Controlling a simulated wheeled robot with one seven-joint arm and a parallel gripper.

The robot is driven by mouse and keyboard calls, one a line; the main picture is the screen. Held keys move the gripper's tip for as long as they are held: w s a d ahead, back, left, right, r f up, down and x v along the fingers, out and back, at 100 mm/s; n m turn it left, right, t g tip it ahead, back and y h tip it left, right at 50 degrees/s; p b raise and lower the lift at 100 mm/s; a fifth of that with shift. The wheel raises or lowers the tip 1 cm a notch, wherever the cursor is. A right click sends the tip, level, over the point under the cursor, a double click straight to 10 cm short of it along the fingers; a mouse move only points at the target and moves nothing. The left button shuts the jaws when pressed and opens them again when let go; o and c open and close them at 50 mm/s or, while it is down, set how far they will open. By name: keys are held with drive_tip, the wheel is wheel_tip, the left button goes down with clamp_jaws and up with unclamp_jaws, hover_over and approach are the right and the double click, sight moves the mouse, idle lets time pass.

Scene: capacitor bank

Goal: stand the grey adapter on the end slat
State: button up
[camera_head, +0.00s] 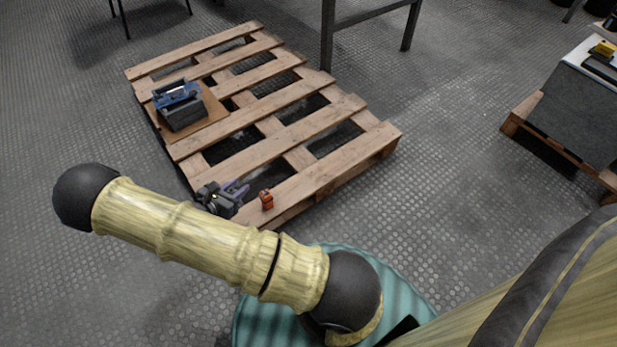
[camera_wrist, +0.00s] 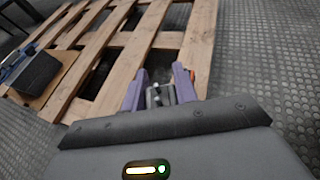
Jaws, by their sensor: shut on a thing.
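My gripper (camera_head: 236,190) is over the near left end of the pallet, by the end slat (camera_head: 322,176). In the wrist view my gripper (camera_wrist: 157,86) has its two purple fingers shut on the grey adapter (camera_wrist: 159,95). The adapter sits between the fingers, with a small light part showing. I cannot tell whether it touches the slat. In the head view the adapter cannot be made out among the dark gripper parts. The end slat also shows in the wrist view (camera_wrist: 199,38).
A small orange object (camera_head: 266,199) stands on the end slat, just right of my gripper. A dark grey bin (camera_head: 184,118) with blue items sits on a brown board (camera_head: 214,108) at the pallet's far left. Gaps lie between slats. A dark metal frame (camera_head: 327,35) stands behind.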

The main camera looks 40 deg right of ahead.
wheel_tip(320, 180, down, 6)
drive_tip(key=b, duration=0.4)
drive_tip(key=shift+f, duration=0.1)
wheel_tip(320, 180, down, 4)
drive_tip(key=b, duration=0.2)
drive_tip(key=shift+b, duration=0.4)
drive_tip(key=shift+d, duration=0.1)
drive_tip(key=o, duration=1)
drive_tip(key=shift+s, duration=0.1)
drive_tip(key=shift+o, duration=0.2)
